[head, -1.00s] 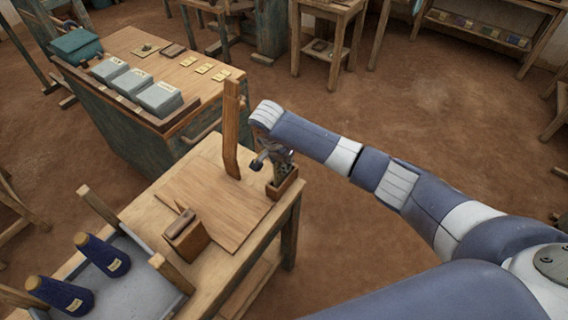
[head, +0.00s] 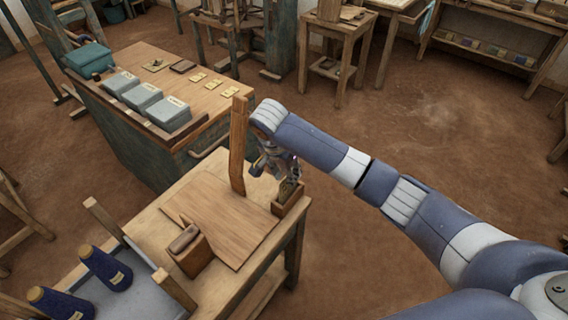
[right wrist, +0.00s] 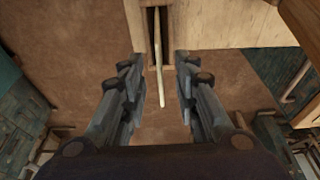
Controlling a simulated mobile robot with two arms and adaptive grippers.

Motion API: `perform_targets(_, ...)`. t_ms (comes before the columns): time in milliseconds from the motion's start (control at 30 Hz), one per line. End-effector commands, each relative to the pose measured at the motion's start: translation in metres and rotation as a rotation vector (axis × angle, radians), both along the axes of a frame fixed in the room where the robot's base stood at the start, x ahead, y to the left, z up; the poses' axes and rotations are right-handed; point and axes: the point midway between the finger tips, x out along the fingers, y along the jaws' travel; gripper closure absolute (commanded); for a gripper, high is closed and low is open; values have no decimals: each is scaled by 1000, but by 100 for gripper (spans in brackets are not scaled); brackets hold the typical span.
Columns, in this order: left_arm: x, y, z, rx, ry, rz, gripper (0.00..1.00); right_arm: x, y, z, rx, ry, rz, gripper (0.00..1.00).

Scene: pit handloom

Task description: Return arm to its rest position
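My right arm reaches in from the right in the head view. Its gripper (head: 280,168) hangs above a small narrow wooden box (head: 289,199) at the table's right corner. In the right wrist view the gripper (right wrist: 159,72) is open, its fingers wide apart. A thin pale stick (right wrist: 160,85) lies in line between the fingers, touching neither. It sticks out of the dark slot of a wooden box (right wrist: 135,25). My left gripper is not in view.
An upright wooden post (head: 238,145) stands close to the gripper's left. The wooden table (head: 150,222) carries a board (head: 232,222), a wooden block (head: 190,255) and a grey tray (head: 130,290) with dark blue cones (head: 105,268). Open brown floor (head: 400,120) lies beyond.

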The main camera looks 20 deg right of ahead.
Motion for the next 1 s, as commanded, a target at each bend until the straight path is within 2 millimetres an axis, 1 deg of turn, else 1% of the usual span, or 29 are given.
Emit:
perform_targets(33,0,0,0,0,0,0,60,-1,4,11,3,-4,2,72)
perform_targets(100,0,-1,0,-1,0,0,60,-3,6,25,2,-3,2,72)
perform_targets(200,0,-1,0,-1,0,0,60,-6,10,40,2,-2,2,72)
perform_targets(333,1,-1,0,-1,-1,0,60,-8,12,52,1,-1,0,72)
perform_targets(533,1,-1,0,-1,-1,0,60,-10,13,56,0,0,1,72)
perform_targets(667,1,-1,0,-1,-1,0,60,-18,19,46,15,12,46,72)
perform_targets(767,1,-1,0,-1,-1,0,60,-34,30,28,47,26,133,72)
perform_targets(900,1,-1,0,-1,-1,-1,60,-64,46,-1,105,38,295,72)
perform_targets(967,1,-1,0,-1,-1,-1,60,-78,52,-11,130,37,363,72)
perform_targets(1000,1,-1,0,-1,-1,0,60,-88,55,-18,146,35,408,72)
